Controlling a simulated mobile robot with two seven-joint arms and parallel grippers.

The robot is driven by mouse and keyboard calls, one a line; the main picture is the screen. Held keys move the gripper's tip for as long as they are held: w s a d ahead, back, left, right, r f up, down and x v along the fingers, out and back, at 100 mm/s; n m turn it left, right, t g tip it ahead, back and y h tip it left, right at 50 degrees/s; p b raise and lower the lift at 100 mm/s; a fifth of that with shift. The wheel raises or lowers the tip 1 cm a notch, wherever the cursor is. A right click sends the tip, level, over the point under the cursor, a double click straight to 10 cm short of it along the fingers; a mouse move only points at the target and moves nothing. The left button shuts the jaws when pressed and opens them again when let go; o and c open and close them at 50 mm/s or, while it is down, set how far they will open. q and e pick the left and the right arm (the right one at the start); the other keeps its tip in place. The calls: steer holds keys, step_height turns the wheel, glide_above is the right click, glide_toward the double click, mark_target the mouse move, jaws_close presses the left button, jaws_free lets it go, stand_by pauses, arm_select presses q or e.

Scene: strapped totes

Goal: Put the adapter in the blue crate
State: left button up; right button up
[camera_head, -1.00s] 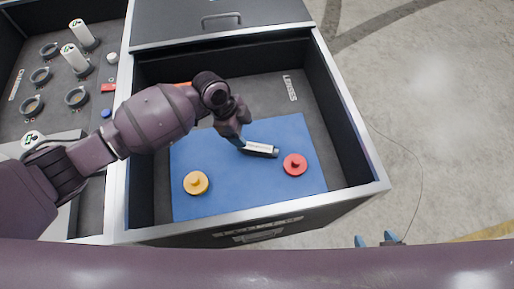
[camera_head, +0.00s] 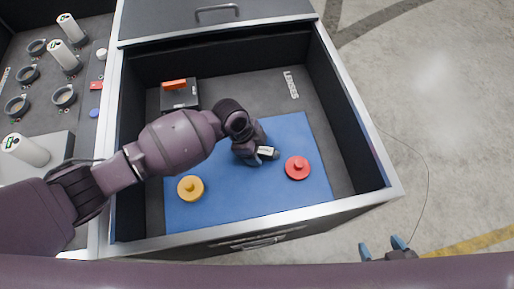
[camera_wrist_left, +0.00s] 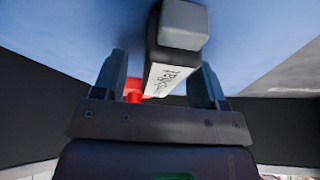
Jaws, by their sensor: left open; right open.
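A dark, slim block with a white label and a grey end, likely the adapter (camera_head: 268,152), lies on the blue mat in the open drawer. My left gripper (camera_head: 254,152) is low over it and hides its left part. In the left wrist view the adapter (camera_wrist_left: 184,25) runs between the open fingers of my left gripper (camera_wrist_left: 159,80), which are not closed on it. My right gripper (camera_head: 384,247), with blue fingertips, is open and empty at the lower right, outside the drawer. I see no blue crate.
A red round piece (camera_head: 297,167) lies just right of the adapter, and a yellow one (camera_head: 190,188) to the left. A dark box with an orange top (camera_head: 179,93) stands behind. Drawer walls (camera_head: 352,110) enclose the mat (camera_head: 240,200). A left compartment holds white cylinders (camera_head: 62,54).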

stand_by(0.3)
arm_select(q)
steer(key=shift+f, duration=0.1)
steer(key=shift+c, duration=0.3)
steer(key=c, duration=1.1)
